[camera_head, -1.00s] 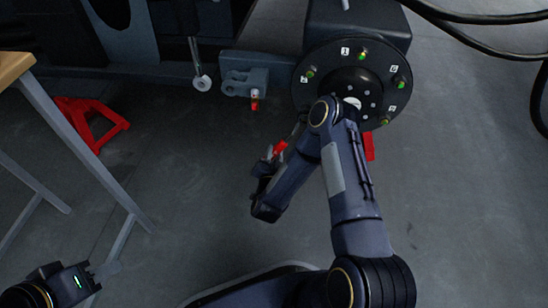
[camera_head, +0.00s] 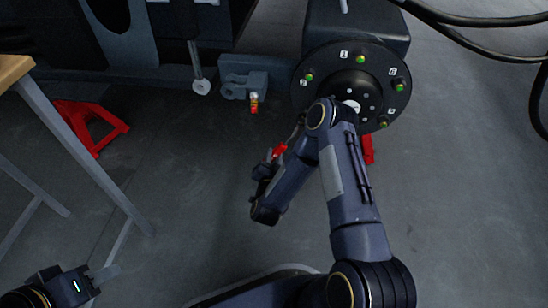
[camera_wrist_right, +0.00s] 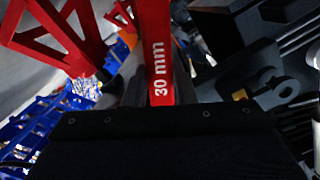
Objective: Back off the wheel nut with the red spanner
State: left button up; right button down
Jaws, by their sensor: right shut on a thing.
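The wheel hub (camera_head: 325,62) is a dark round disc at the upper centre of the head view. Green-marked nuts (camera_head: 361,59) sit around it beside white number tags. My right arm covers its lower left part. My right gripper (camera_head: 266,168) is below and left of the hub, shut on the red spanner (camera_head: 279,151). In the right wrist view the spanner's red shaft (camera_wrist_right: 157,50) reads "30 mm". The spanner's far end is hidden, so I cannot tell whether it touches a nut. My left gripper (camera_head: 106,272) is low at the left, away from the hub; its jaw opening is unclear.
A grey bracket (camera_head: 245,78) with a red-tipped fitting (camera_head: 254,102) is left of the hub. A red stand (camera_head: 88,124) and a wooden-topped table (camera_head: 14,70) are at the left. Black hoses (camera_head: 470,17) hang at the upper right. Floor between the table and my right arm is clear.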

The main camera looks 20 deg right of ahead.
jog(key=shift+w+d, duration=0.1)
jog(key=shift+w, duration=0.05)
jog(key=shift+x, duration=1.25)
jog(key=shift+w+d+r, duration=0.15)
jog(key=shift+s+d+f+n, duration=0.4)
jog(key=shift+d+n, duration=0.1)
jog(key=shift+d, duration=0.15)
jog(key=shift+s+d+f+n, duration=0.3)
jog(key=shift+s+d+n, duration=0.2)
jog(key=shift+d, duration=0.15)
jog(key=shift+s+d+f+n, duration=0.2)
jog(key=shift+s+d+n, duration=0.25)
jog(key=shift+d, duration=0.2)
jog(key=shift+s+d+f+n, duration=0.25)
jog(key=shift+s+d+n, duration=0.1)
jog(key=shift+d+n, duration=0.3)
